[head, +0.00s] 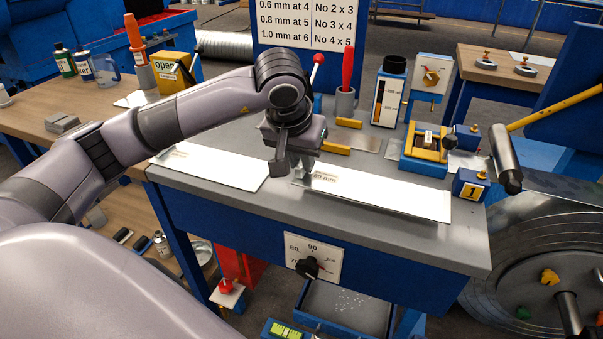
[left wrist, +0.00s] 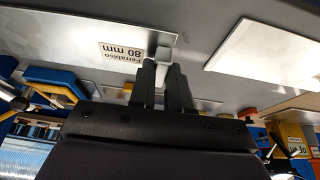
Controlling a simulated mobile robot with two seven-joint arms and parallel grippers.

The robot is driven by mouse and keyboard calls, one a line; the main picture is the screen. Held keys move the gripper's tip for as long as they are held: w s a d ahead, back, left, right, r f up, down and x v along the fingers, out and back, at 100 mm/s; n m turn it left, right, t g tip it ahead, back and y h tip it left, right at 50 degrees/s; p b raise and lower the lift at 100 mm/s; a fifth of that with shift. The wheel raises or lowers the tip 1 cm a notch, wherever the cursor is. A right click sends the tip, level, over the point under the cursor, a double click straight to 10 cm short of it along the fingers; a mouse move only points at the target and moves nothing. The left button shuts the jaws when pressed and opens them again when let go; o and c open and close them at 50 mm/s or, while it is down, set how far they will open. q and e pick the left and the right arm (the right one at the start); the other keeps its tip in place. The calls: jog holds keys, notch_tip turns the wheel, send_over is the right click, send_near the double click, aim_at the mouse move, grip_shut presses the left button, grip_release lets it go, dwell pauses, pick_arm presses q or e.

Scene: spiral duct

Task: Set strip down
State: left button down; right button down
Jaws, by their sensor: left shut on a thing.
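A long pale metal strip (head: 390,194) with an "80 mm" label lies along the grey bench top, seemingly flat on it. Its labelled end also shows in the left wrist view (left wrist: 75,30). My left gripper (head: 283,166) is low over the bench at the strip's left end, with its jaws shut at that end. In the left wrist view its fingertips (left wrist: 164,62) close around a small pale piece at the strip's end, beside the label. The exact contact is small and partly hidden by the fingers. My right gripper is in neither view.
A second pale sheet (head: 215,168) lies to the left on the bench (head: 330,222). Behind are a blue-and-yellow fixture (head: 425,150), a red-handled tool in a cup (head: 346,75) and a bottle-like box (head: 388,95). A yellow-handled hammer (head: 503,160) stands out at the right edge.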

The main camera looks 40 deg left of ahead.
aim_at(301, 175)
pick_arm(q)
notch_tip(301, 175, down, 4)
jog(key=shift+r, duration=0.2)
jog(key=shift+f, duration=0.2)
jog(key=c, duration=1.1)
grip_release()
jog(key=shift+r, duration=0.1)
